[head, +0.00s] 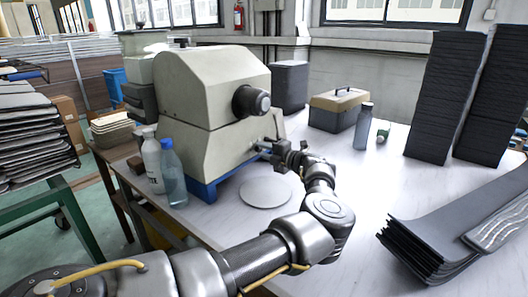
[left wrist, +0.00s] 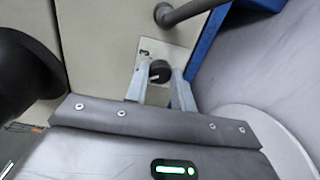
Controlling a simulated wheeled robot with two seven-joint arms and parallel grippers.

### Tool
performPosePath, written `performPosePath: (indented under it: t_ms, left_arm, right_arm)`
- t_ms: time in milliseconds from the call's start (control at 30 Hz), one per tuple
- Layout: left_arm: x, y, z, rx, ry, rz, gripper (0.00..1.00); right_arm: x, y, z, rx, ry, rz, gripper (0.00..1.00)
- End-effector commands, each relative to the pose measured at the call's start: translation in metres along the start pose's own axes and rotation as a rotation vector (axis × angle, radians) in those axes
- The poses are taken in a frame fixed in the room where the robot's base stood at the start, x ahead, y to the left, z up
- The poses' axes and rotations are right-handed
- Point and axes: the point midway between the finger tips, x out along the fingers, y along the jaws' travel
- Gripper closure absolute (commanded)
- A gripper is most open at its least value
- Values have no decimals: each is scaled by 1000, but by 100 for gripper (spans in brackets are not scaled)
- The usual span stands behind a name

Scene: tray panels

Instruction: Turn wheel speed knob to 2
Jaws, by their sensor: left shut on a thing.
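The wheel speed knob (left wrist: 159,72) is small, round and black with a light pointer mark. It sits on a light plate on the front of a beige machine (head: 188,88). In the left wrist view my left gripper (left wrist: 160,88) has one finger on each side of the knob and is shut on it. In the head view my left gripper (head: 264,148) reaches the machine's lower front from the right, and the knob is hidden there. I cannot read the number at the pointer. My right gripper is not in view.
The machine has a large black cylinder (head: 251,101) on its front and a blue base (head: 204,190). A pale disc (head: 266,191) lies on the table in front. Two bottles stand left of the machine, including a blue one (head: 172,176). A toolbox (head: 338,109) stands behind right.

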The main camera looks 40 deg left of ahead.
Motion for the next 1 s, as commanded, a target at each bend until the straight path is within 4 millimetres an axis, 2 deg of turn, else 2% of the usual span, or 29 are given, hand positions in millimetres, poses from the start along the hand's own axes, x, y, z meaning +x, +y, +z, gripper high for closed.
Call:
performPosePath:
  t_ms: [133, 167, 333, 667, 767, 967, 1000]
  left_arm:
    - [0, -1, 0, 0, -1, -1, 98]
    - [0, -1, 0, 0, -1, -1, 74]
    - [0, 0, 0, 0, -1, -1, 53]
    - [-4, 0, 0, -1, -1, 0, 53]
    - [-13, -1, 0, -2, -1, 0, 53]
    - [-56, 0, 1, 0, -5, -1, 53]
    - [-54, 4, 1, 0, -1, -1, 53]
  right_arm:
    - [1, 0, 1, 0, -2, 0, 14]
    - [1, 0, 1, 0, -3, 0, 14]
    - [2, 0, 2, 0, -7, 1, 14]
    - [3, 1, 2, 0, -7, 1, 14]
    - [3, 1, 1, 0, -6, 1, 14]
    - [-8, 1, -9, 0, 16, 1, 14]
    - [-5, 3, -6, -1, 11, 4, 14]
